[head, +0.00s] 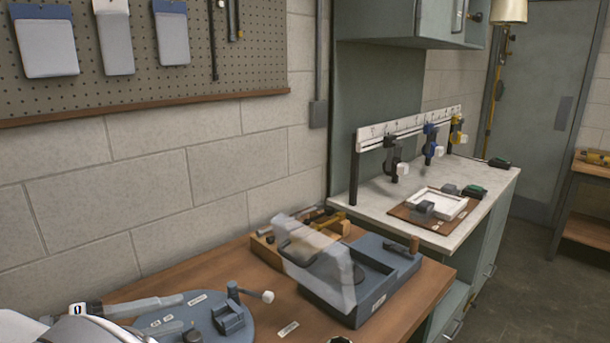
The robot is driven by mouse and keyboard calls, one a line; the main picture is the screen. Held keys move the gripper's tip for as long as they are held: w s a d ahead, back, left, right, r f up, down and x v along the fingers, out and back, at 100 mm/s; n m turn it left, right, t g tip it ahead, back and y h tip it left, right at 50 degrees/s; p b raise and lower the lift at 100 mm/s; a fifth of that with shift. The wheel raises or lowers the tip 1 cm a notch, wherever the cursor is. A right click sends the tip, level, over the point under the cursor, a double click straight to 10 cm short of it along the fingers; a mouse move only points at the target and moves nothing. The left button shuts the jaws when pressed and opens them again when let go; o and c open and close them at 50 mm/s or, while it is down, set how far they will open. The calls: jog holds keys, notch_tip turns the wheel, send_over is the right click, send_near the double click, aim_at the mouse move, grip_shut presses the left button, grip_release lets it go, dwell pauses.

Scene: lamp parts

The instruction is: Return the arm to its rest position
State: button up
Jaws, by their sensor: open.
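A white, rounded part of my arm (40,328) shows at the bottom left corner, low over the near end of the wooden bench. No gripper fingers can be made out in the head view, so where my gripper is and what it is near cannot be seen.
The wooden bench (415,313) carries a blue-grey round-edged fixture (205,318), a blue-grey box-like fixture (375,290) with a translucent cover (318,265), and a wooden tray (262,248). A white-topped counter (385,210) stands behind. Open floor (530,285) lies at the right.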

jog(key=w+d+r+m+g+y+p, duration=0.1)
jog(key=d+r+g, duration=0.15)
jog(key=d, duration=0.55)
jog(key=w+d+r+m+g+y, duration=0.1)
jog(key=w+d+g+y, duration=0.15)
jog(key=d, duration=0.55)
jog(key=w+d+r+m+g+y+p, duration=0.1)
jog(key=d+g, duration=0.2)
jog(key=d, duration=0.4)
jog(key=s+d+r+m+t+y+p, duration=0.1)
jog(key=s+d+m+t+y+p, duration=0.2)
jog(key=s+d, duration=0.9)
jog(key=d+m+y, duration=0.3)
jog(key=y, duration=0.1)
jog(key=shift+r, duration=0.4)
